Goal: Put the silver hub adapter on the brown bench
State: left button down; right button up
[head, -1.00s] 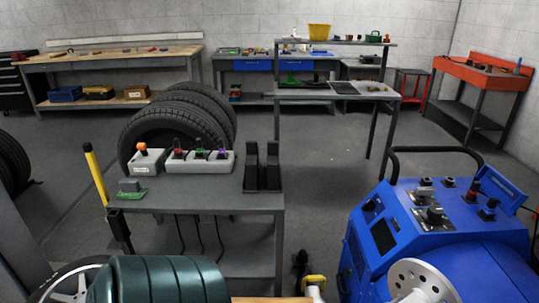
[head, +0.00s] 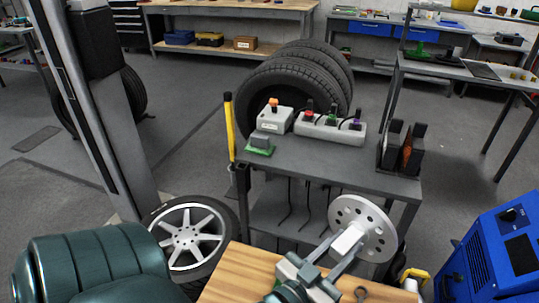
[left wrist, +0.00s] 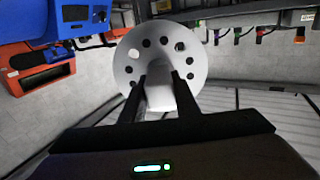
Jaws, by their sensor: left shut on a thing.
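The silver hub adapter (head: 362,229) is a pale disc with a ring of holes and a thick centre hub. My left gripper (head: 343,243) is shut on its hub and holds it up, tilted, in front of the grey table. In the left wrist view, the gripper fingers (left wrist: 160,92) lie on both sides of the adapter's hub, with the disc (left wrist: 137,52) beyond them. A brown wooden bench top (head: 235,268) shows at the bottom edge, partly hidden by my left gripper. Another bench with a wooden top (head: 240,6) stands at the back wall. My right gripper is not in view.
The grey table (head: 330,161) carries switch boxes (head: 331,128), a small green-based block (head: 261,143) and dark upright holders (head: 400,148). A small dark ring (head: 361,293) lies on the near wooden top. A blue machine (head: 497,252) stands right; a wheel (head: 187,238) is left.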

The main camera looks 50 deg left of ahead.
aim_at(239, 284)
jog(key=k+j+u, duration=0.2)
jog(key=j, duration=0.5)
jog(key=j+u, duration=0.15)
jog(key=j, duration=0.5)
